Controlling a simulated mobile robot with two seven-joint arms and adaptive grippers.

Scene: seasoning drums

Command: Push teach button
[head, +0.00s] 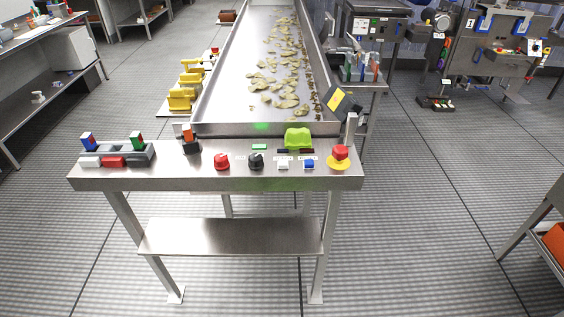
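A metal control table (150,177) stands ahead of me with several controls along its top. They include a red knob (221,161), a black knob (256,160), a small white button (283,165), a small blue button (308,164) and a red mushroom button on a yellow base (339,163). A flat green button (259,147) and a larger green piece (298,138) sit behind them. Small labels lie near the buttons, too small to read, so I cannot tell which is the teach button. Neither of my grippers is in view.
A long metal conveyor (205,103) with scattered chips (280,75) runs back behind the table. A grey block with coloured switches (147,150) sits at the table's left. Floor in front is clear. A shelf with an orange item (555,240) is at right.

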